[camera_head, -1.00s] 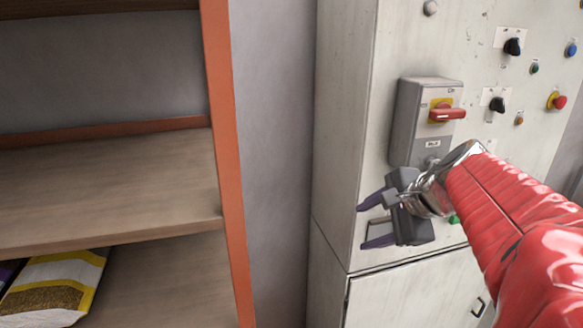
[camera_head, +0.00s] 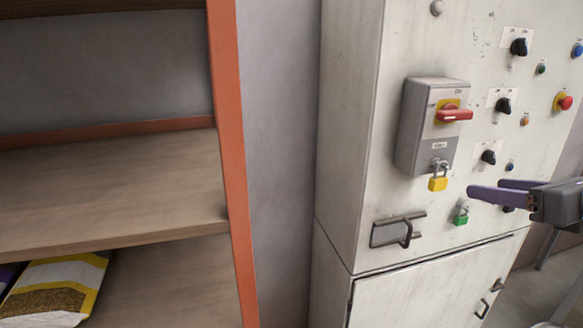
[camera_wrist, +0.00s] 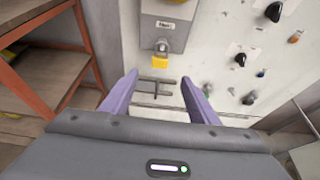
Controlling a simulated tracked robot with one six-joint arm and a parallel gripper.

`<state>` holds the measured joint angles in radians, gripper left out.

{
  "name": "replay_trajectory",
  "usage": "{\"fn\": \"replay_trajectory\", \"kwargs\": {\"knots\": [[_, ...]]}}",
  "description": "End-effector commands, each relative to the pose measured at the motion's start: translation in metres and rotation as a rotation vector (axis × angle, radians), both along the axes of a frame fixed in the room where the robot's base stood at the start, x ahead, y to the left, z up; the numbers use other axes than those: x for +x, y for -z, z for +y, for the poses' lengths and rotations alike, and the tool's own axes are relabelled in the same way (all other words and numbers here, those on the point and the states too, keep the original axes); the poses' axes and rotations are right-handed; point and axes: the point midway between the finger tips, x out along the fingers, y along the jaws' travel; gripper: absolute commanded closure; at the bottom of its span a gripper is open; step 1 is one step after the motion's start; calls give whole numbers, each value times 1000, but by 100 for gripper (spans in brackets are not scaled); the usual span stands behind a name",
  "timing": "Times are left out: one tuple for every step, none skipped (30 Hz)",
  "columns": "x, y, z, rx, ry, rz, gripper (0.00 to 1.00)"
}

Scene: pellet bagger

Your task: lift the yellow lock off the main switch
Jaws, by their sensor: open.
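The yellow lock (camera_head: 438,183) hangs by its metal shackle at the bottom of the main switch (camera_head: 427,125), a grey box with a red handle on a yellow plate. The handle (camera_head: 454,115) lies sideways. In the wrist view the yellow lock (camera_wrist: 158,61) shows ahead, just above the gap between the fingertips. My gripper (camera_head: 488,188) is open and empty, to the right of the yellow lock and apart from it in the head view. Its purple fingers (camera_wrist: 155,87) are spread wide in the wrist view.
A recessed pull handle (camera_head: 398,230) is at lower left. Knobs and buttons (camera_head: 519,46) stick out at right. An orange-framed shelf (camera_head: 229,150) stands left.

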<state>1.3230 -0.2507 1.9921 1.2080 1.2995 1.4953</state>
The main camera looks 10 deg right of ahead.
Motion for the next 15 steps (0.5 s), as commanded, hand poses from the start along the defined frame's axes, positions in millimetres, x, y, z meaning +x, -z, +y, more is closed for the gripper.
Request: {"fn": "replay_trajectory", "kwargs": {"knots": [[0,-1,-1,3,2,-2,45],[0,-1,0,4,2,-2,45],[0,-1,0,4,2,-2,45],[0,-1,0,3,0,-2,45],[0,-1,0,2,0,-2,45],[0,0,0,2,0,-1,45],[0,0,0,2,0,-1,45],[1,0,0,2,-1,-1,45],[1,0,1,2,-1,-1,45],[2,0,1,2,-1,-1,45],[3,0,1,1,-3,-1,45],[4,1,1,2,-4,0,45],[6,2,1,2,-4,0,45],[8,3,1,2,-4,0,45],[12,4,1,2,-5,0,45]]}}
